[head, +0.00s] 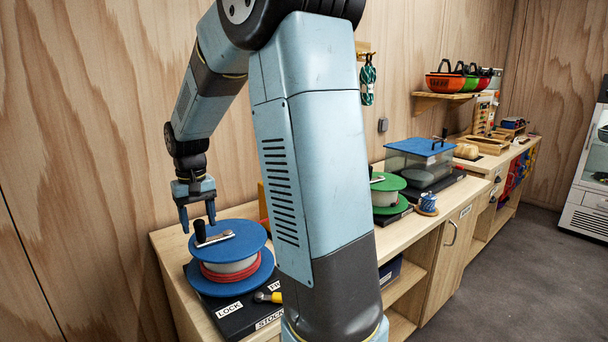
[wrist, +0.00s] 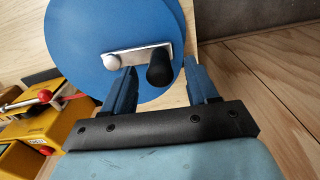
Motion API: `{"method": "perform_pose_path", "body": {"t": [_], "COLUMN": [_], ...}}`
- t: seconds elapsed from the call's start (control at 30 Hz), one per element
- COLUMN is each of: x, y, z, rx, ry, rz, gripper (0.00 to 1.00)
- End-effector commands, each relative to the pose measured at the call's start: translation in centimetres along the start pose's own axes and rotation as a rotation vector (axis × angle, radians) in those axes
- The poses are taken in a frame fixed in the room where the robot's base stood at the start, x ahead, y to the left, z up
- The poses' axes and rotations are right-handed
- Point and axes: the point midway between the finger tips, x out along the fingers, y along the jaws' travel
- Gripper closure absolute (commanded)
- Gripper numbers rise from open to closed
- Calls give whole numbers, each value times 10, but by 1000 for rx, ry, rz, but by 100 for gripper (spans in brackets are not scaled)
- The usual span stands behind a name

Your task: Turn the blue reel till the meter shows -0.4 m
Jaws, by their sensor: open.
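The blue reel (head: 243,242) sits on a dark base at the near left end of the bench, with red cord wound on its pale hub. A metal crank with a black handle (head: 200,231) lies across its top. In the wrist view the reel's blue disc (wrist: 85,45) fills the upper middle, and the black handle (wrist: 160,68) shows between my fingers. My gripper (head: 198,228) is open and points down above the handle side of the reel; it also shows in the wrist view (wrist: 162,85). Whether the fingers touch the handle is unclear. No meter reading is legible.
The dark base (head: 240,318) carries "LOCK" and "STOCK" labels and a yellow-ended lever (head: 268,297). A green reel (head: 388,190) and a blue-lidded clear box (head: 420,152) stand farther along the bench. A yellow device with a red-knobbed lever (wrist: 45,96) is left in the wrist view.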

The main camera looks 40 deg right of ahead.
Motion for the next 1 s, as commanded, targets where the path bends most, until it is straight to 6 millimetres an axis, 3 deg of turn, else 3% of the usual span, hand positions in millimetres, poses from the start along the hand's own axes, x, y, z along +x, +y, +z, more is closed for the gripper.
{"method": "perform_pose_path", "body": {"t": [0.3, 0.5, 1.0], "x": [-64, -92, -108], "y": [0, 0, 0], "z": [-1, -1, 5], "rx": [0, 0, -1], "ry": [3, 1, 8], "rz": [0, 0, 0], "gripper": [42, 42, 42]}}
